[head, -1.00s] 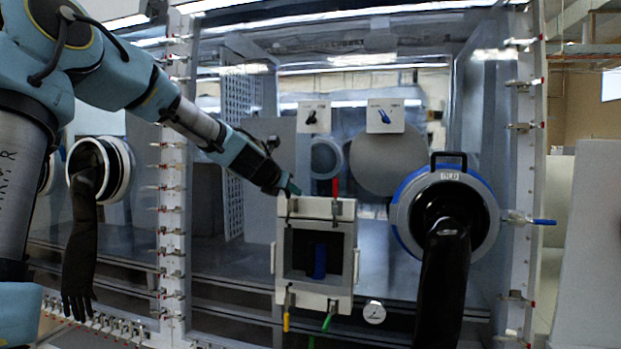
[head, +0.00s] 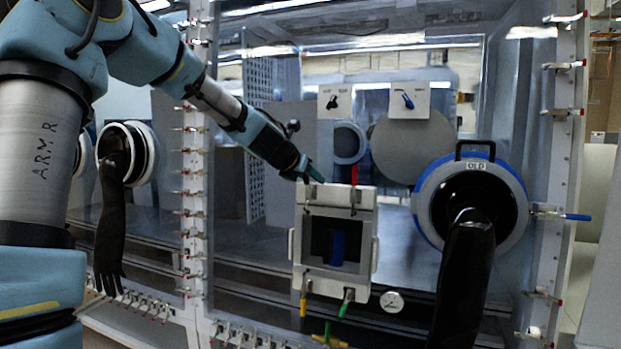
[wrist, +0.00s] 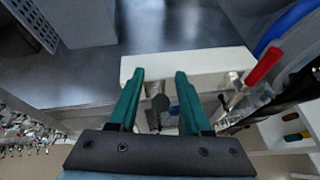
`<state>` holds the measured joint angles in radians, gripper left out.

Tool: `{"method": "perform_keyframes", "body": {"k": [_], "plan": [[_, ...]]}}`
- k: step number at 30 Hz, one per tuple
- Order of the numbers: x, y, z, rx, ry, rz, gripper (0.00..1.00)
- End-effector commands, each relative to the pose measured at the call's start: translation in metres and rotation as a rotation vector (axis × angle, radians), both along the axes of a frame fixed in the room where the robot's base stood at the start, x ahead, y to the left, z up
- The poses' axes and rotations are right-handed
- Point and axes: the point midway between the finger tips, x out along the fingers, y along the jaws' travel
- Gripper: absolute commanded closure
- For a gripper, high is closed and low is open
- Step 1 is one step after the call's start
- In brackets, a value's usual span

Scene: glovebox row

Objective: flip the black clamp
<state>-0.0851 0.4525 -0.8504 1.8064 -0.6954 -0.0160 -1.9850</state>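The black clamp (wrist: 160,103) shows in the wrist view as a dark, round-ended handle at the top edge of a pale square box frame (wrist: 185,62). It lies between my two teal fingers. My gripper (wrist: 160,74) is open, its fingers spread on either side of the handle with gaps visible. I cannot tell whether the fingers are level with it in depth. In the head view my gripper (head: 312,176) is at the upper left corner of the frame (head: 365,213), and the clamp there is mostly hidden or too small to tell.
A red-handled clamp (wrist: 264,66) stands at the frame's other top corner. A blue-ringed glove port (head: 419,209) with a black glove is to the right. Black (head: 333,102) and blue (head: 408,101) knobs are above.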

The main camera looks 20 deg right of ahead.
Motion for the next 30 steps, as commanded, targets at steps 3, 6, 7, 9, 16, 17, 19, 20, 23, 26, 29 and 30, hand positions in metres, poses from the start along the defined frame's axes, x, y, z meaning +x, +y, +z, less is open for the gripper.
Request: {"method": "perform_keyframes", "body": {"k": [3, 6, 7, 9, 16, 17, 19, 20, 23, 26, 29, 30], "plan": [[0.000, 0.000, 0.000, 0.000, 0.000, 0.000, 0.52], [0.000, 0.001, 0.000, 0.000, 0.000, 0.001, 0.52], [0.000, 0.001, 0.000, 0.000, 0.000, 0.001, 0.52], [-0.002, 0.004, 0.002, 0.000, -0.002, 0.001, 0.52], [-0.017, 0.025, 0.014, 0.001, -0.007, 0.004, 0.52], [-0.020, 0.029, 0.016, 0.000, -0.006, 0.005, 0.52], [-0.027, 0.037, 0.021, 0.001, -0.007, 0.004, 0.52], [-0.030, 0.040, 0.023, 0.002, -0.007, 0.005, 0.52], [-0.036, 0.045, 0.025, 0.007, -0.004, 0.002, 0.52], [-0.042, 0.052, 0.032, 0.005, -0.005, 0.002, 0.52], [-0.048, 0.060, 0.040, 0.002, -0.004, 0.002, 0.52], [-0.050, 0.063, 0.043, 0.002, -0.005, 0.003, 0.52]]}}
